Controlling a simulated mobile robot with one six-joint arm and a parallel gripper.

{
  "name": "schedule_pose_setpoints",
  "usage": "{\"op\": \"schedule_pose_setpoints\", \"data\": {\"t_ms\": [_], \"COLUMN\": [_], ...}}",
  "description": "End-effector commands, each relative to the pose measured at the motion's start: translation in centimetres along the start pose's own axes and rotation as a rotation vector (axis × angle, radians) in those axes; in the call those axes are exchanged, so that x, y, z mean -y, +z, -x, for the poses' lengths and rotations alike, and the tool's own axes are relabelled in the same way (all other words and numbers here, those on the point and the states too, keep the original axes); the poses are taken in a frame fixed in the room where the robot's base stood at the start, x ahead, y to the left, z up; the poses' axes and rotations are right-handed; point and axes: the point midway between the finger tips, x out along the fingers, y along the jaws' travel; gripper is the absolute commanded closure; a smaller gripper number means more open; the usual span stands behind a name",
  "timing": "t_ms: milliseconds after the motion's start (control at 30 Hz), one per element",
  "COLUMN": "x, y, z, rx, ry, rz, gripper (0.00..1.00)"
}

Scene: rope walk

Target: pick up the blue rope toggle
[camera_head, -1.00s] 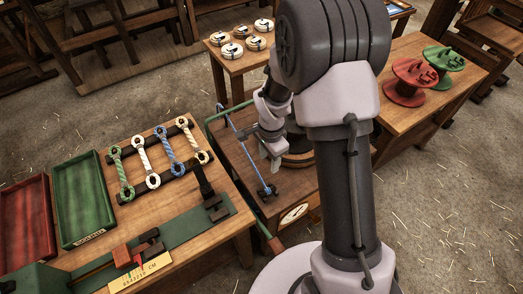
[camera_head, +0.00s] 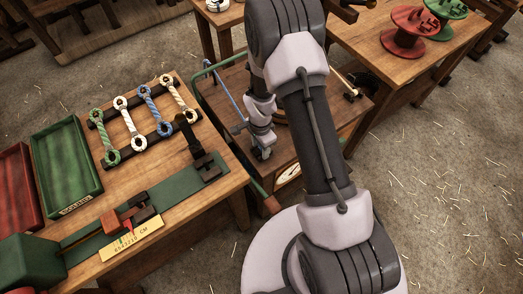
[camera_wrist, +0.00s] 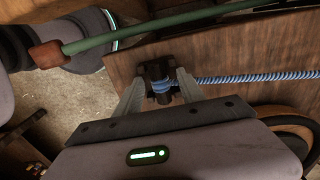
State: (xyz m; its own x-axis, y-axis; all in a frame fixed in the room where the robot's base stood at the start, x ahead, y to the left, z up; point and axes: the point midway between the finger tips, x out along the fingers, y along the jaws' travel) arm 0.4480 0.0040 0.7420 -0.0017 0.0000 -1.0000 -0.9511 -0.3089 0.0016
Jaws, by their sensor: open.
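A blue-and-white rope piece with looped ends (camera_head: 155,103) lies on a dark rack on the left bench, between a white one and a tan-and-white one. Another blue rope (camera_wrist: 255,77) is stretched along a wooden cart, also seen in the head view (camera_head: 224,88). In the wrist view its end is wound around a small dark fitting (camera_wrist: 160,79). I cannot tell which one is the toggle. My gripper (camera_wrist: 160,92) is open, its fingers on either side of the fitting. Whether they touch it is unclear. In the head view my arm partly hides this place.
A green rail (camera_wrist: 165,30) runs close beside the fitting. The bench holds a green tray (camera_head: 66,165), a red tray (camera_head: 15,190) and a dark upright clamp (camera_head: 203,158). Red (camera_head: 405,45) and green spools stand on a right table.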

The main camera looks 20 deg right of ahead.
Motion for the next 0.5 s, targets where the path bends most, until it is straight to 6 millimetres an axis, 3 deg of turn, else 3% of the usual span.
{"op": "schedule_pose_setpoints", "data": {"t_ms": [133, 300, 367, 500], "x": [0.04, 0.03, 0.03, 0.03], "y": [-0.03, -0.03, -0.03, -0.03], "z": [0.24, 0.26, 0.26, 0.26], "rx": [0.0, 0.0, 0.0, 0.0], "ry": [-0.001, -0.001, -0.001, -0.001], "rz": [0.0, 0.0, 0.0, 0.0], "gripper": [0.58, 0.91, 1.0, 1.0]}}
